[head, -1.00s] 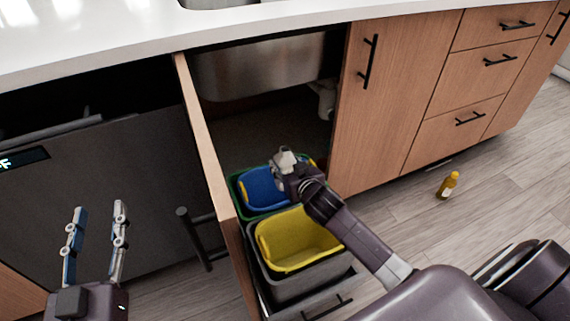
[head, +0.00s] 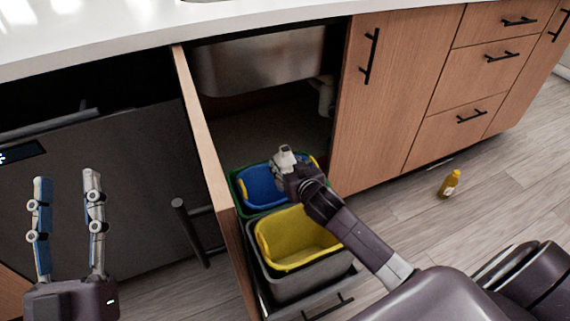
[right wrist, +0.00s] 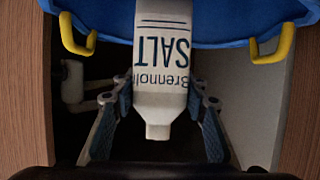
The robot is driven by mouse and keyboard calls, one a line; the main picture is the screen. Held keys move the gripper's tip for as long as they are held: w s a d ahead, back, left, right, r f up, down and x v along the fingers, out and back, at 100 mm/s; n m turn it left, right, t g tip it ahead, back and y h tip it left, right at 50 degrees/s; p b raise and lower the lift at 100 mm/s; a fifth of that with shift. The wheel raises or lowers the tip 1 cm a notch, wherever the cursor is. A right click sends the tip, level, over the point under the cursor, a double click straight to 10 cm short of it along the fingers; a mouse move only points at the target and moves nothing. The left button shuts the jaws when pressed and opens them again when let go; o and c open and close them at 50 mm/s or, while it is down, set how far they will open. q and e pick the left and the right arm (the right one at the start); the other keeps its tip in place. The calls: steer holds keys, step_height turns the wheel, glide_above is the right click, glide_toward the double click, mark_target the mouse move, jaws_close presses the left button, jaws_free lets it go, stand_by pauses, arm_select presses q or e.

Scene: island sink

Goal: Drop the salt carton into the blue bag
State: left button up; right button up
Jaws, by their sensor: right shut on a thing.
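The salt carton (right wrist: 162,75) is white with dark lettering that reads upside down in the right wrist view. My right gripper (right wrist: 160,105) is shut on it, one finger along each side. In the head view this gripper (head: 286,170) is over the blue bag (head: 258,190), which lines the rear bin; small whitish parts show there, and I cannot tell carton from finger. The blue bag also shows with yellow handles along the top of the right wrist view (right wrist: 225,22). My left gripper (head: 66,178) is open and empty at the far left, away from the bins.
A yellow bag (head: 293,240) lines the front bin of the pulled-out drawer. A yellow-brown bottle (head: 449,185) stands on the floor at right.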

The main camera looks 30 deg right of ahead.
steer(key=o, duration=1.5)
steer(key=shift+r, duration=0.1)
steer(key=shift+o, duration=0.2)
steer(key=shift+s, duration=0.1)
steer(key=v, duration=1.1)
steer(key=shift+s, duration=0.35)
steer(key=shift+r, duration=0.1)
